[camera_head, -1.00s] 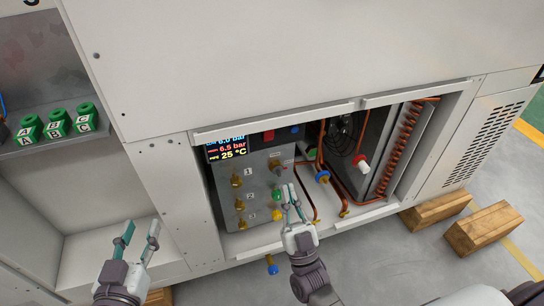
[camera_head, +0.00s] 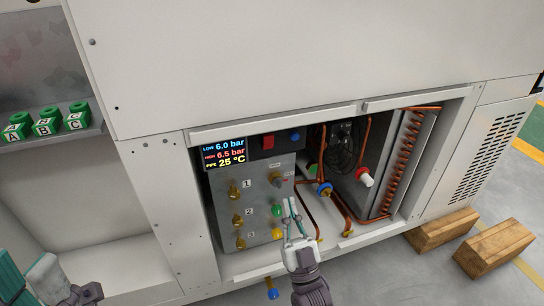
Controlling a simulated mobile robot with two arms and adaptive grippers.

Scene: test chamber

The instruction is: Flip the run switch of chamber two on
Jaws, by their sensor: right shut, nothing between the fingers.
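The control panel (camera_head: 258,170) sits in the open bay of the cabinet. Three brass fittings run down its left side: the one by label 1 (camera_head: 234,190), the one by label 2 (camera_head: 237,220) and the one by label 3 (camera_head: 240,244). I cannot read any part as a run switch. A knob (camera_head: 276,180), a green button (camera_head: 277,209) and a yellow button (camera_head: 277,233) are on its right side. My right gripper (camera_head: 291,203) is shut and empty, just right of the green button in the picture; contact cannot be told. My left gripper (camera_head: 28,272) is cut off at lower left.
A display (camera_head: 225,152) reads 6.0 bar, 6.5 bar and 25 °C. A red part (camera_head: 268,142) is beside it. Copper pipes (camera_head: 342,207) and a red-rimmed white valve knob (camera_head: 365,178) fill the bay's right. Green lettered blocks (camera_head: 46,124) sit on a left shelf.

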